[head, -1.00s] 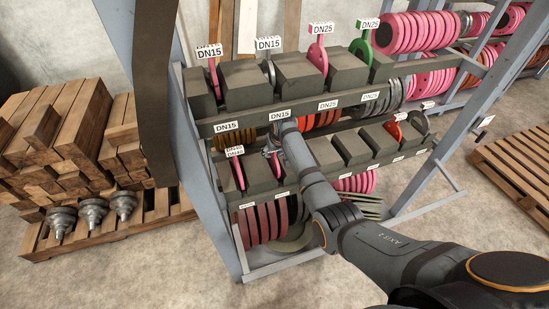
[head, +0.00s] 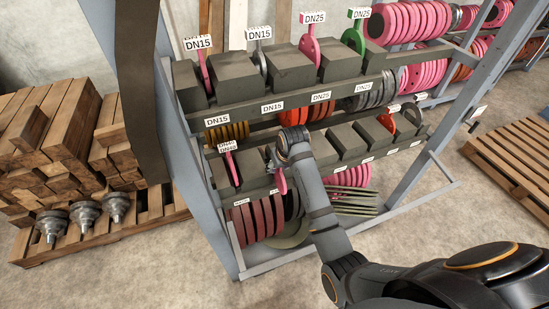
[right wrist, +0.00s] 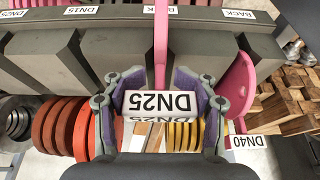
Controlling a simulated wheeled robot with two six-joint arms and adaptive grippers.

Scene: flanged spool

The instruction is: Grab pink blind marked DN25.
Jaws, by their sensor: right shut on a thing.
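My right gripper (head: 281,157) is shut on a pink blind (head: 281,181) at the lower tier of the rack. In the right wrist view my right gripper (right wrist: 160,85) has its purple-padded fingers on either side of the white DN25 tag (right wrist: 160,101). The pink stem (right wrist: 161,45) runs from the tag to the top edge, and the rest is cut off there. A second pink blind (right wrist: 236,85) with a DN40 tag stands beside one finger. On the top tier stands another pink blind (head: 310,48) tagged DN25. My left gripper is out of view.
The rack's dark blocks (head: 345,143) flank the lower slots. A green blind (head: 352,40) tagged DN25 and a pink one (head: 204,70) tagged DN15 stand on top. Reddish discs (head: 262,218) hang below. A steel post (head: 205,195) bounds the left; open floor lies in front.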

